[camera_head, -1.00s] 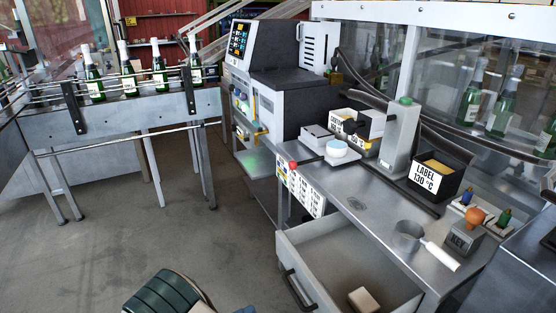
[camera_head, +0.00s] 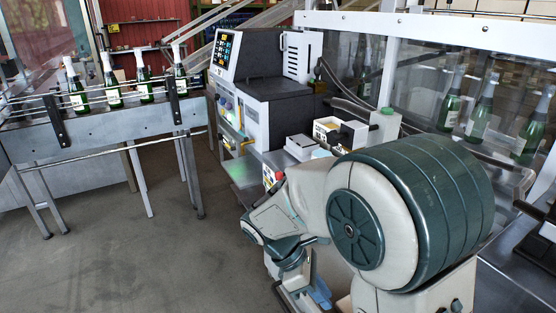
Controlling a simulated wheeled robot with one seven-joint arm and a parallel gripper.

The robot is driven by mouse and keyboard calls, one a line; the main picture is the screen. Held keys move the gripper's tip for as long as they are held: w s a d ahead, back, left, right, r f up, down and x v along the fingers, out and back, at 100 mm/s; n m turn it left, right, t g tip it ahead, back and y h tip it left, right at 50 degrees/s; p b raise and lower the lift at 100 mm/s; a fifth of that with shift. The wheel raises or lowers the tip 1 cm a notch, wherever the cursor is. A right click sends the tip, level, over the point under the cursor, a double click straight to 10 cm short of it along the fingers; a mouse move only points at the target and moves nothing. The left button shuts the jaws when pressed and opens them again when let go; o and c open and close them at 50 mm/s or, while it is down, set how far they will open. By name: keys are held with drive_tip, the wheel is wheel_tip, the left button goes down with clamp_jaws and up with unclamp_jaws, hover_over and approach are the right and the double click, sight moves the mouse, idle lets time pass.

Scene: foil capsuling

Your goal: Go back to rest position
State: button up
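My arm, with green and cream covers, fills the lower right of the head view. Its large joint stands in front of the workbench, and its forearm reaches left and bends down. My gripper (camera_head: 316,292) seems to be at the low end of the arm, near the bench's front. It is small and partly hidden there, so I cannot tell whether its fingers are open or shut or hold anything.
The capsuling machine (camera_head: 262,85) stands behind my arm. Green bottles (camera_head: 111,88) stand on the left conveyor (camera_head: 95,130), and more bottles (camera_head: 480,108) stand behind glass at right. My arm hides most of the bench and drawer. The floor (camera_head: 130,265) at left is clear.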

drive_tip(key=s+d+r+m+t+y+p, duration=0.1)
drive_tip(key=s+d+r+m+t+y, duration=0.1)
drive_tip(key=m, duration=0.6)
drive_tip(key=s+d+r+m+t+y+p, duration=0.1)
drive_tip(key=s+d+r+m+t+y, duration=0.2)
drive_tip(key=r+m, duration=0.4)
drive_tip(key=shift+s+d+r+m+y, duration=0.25)
drive_tip(key=shift+s+d+m+y, duration=0.2)
drive_tip(key=shift+s+m+y, duration=0.65)
